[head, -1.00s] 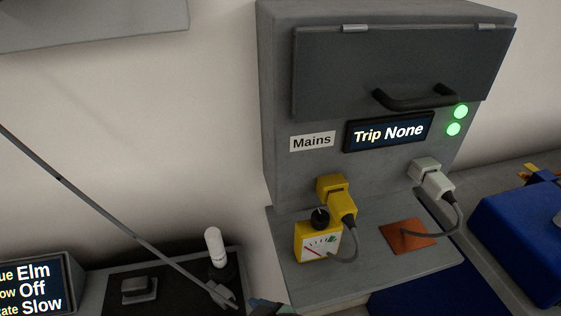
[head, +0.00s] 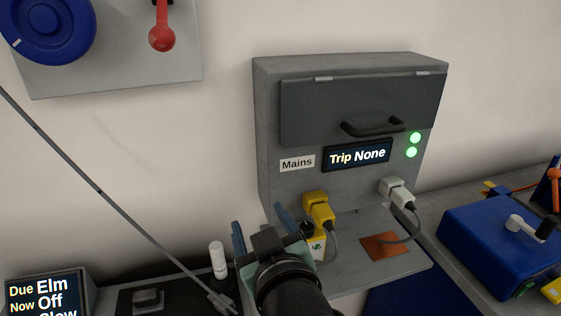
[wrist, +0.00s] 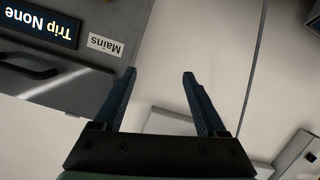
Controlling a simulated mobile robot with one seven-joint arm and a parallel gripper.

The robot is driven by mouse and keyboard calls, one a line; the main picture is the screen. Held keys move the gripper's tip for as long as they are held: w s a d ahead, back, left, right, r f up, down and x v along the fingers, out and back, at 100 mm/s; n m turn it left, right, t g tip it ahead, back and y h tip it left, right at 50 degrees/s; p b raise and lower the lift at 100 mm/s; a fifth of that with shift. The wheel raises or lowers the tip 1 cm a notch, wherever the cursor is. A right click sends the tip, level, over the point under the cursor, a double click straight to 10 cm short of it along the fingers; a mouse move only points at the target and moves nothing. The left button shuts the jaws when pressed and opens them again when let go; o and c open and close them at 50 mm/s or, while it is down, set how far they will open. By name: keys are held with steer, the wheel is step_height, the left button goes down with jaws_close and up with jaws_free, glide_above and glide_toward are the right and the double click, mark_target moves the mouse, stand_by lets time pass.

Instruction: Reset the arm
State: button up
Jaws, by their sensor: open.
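My gripper (head: 258,215) shows at the bottom middle of the head view, its two blue fingers spread and pointing up toward the wall. In the wrist view the gripper (wrist: 159,73) is open with nothing between its fingers.
Yellow (head: 318,207) and white (head: 396,190) plugs sit in the box; two green lights glow. A copper plate (head: 385,246) lies below. A blue case (head: 490,245) is at right, a display (head: 42,295) at lower left. A thin grey rod (head: 100,190) crosses the left. A red lever (head: 161,38) hangs upper left.

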step_height(320, 180, up, 21)
steer(key=s+d+m+t+h+p, duration=0.2)
steer(key=m+t, duration=0.1)
steer(key=t, duration=0.3)
steer(key=s+r+m+t+h+p, duration=0.1)
steer(key=s+r+t, duration=0.2)
steer(key=s+r, duration=0.2)
steer(key=s+d+r+m+t+h, duration=0.1)
steer(key=s+r, duration=0.4)
steer(key=r, duration=0.7)
steer(key=m+t, duration=0.1)
steer(key=t, duration=0.1)
steer(key=shift+r+t+p, duration=0.25)
steer(key=shift+t+p, duration=0.1)
steer(key=shift+t, duration=0.05)
steer(key=shift+w+f, duration=0.1)
